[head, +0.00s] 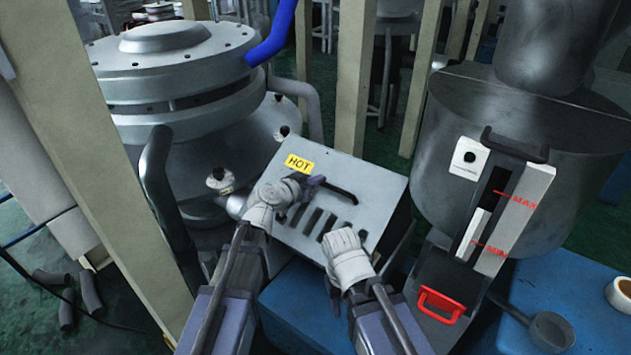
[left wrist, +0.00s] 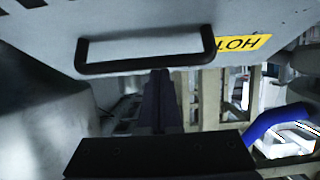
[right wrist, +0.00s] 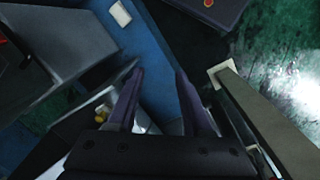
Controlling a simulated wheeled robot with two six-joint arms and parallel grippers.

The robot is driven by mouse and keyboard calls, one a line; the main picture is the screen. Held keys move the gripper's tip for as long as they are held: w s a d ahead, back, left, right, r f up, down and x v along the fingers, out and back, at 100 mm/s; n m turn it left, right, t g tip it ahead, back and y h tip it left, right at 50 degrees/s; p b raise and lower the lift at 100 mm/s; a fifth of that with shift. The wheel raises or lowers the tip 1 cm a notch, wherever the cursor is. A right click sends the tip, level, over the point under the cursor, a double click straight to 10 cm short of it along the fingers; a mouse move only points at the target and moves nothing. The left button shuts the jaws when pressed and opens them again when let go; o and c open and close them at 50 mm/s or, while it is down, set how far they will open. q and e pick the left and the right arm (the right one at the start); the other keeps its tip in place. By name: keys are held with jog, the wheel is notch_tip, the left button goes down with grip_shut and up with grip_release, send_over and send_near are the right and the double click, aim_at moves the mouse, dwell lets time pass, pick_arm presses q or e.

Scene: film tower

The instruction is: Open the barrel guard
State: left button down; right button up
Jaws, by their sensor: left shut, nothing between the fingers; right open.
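The barrel guard (head: 376,190) is a light grey metal box with a sloping face, a yellow HOT label (head: 299,163), dark slots and a black bar handle (head: 336,190). My left gripper (head: 317,181) is at the upper part of the face, beside the handle. In the left wrist view the handle (left wrist: 145,68) runs across the guard, and the shut fingers (left wrist: 161,75) point at its bar with nothing between them. Whether they touch it I cannot tell. My right gripper (right wrist: 159,72) is open and empty, low in front of the guard; its fingers are partly hidden in the head view.
A large grey machine (head: 180,90) with a blue hose (head: 274,38) stands left of the guard. A hopper (head: 510,130) with a MAX/MIN gauge and a red handle (head: 441,305) stands right. Beige posts (head: 352,80) rise behind.

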pick_arm(q)
jog(key=p+v, duration=0.2)
jog(key=v, duration=0.7)
jog(key=shift+s, duration=0.2)
jog(key=shift+a, duration=0.1)
